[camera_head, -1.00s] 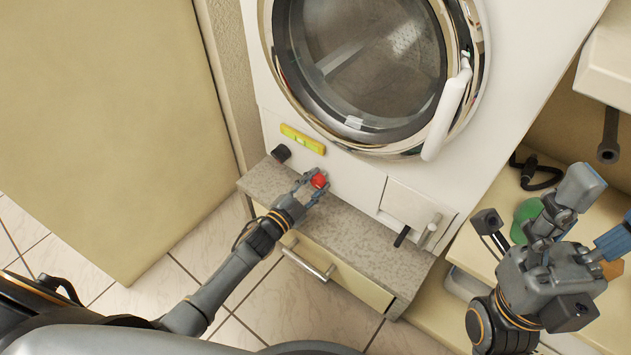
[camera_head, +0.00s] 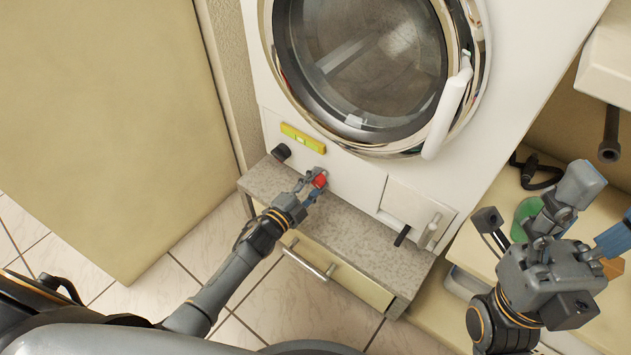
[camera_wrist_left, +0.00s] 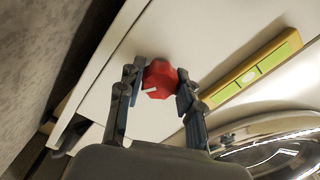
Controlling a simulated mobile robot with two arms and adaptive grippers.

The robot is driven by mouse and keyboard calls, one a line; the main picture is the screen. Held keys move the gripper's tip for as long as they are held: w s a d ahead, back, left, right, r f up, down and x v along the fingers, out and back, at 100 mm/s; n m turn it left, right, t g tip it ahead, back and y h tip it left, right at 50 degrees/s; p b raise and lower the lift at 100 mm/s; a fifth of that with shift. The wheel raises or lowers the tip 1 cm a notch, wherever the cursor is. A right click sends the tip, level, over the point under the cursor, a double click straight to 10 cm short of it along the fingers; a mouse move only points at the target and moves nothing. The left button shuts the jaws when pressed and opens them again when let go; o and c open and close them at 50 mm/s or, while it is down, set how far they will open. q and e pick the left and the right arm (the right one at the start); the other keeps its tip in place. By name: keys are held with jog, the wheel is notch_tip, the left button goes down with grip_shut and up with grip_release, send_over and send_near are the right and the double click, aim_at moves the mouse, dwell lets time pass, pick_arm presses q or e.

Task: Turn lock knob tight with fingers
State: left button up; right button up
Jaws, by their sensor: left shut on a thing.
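The red lock knob (camera_head: 320,180) sits low on the white front of the washing machine (camera_head: 358,180), above the stone-topped ledge. In the left wrist view the red knob (camera_wrist_left: 158,79) is faceted and has a small white mark on it. My left gripper (camera_head: 314,186) is shut on the knob, one finger on each side; it also shows in the left wrist view (camera_wrist_left: 160,88). My right gripper (camera_head: 572,222) hangs over the shelf at the right, away from the knob. Its finger opening is hard to judge.
A yellow-green spirit level (camera_head: 303,138) is on the machine front above the knob. A black knob (camera_head: 281,152) is to its left. The round door (camera_head: 370,60) with its white handle (camera_head: 447,108) is above. A flap (camera_head: 415,208) is at the right, over the speckled ledge (camera_head: 350,228).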

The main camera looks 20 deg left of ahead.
pick_arm(q)
jog(key=o, duration=1.2)
jog(key=v, duration=1.2)
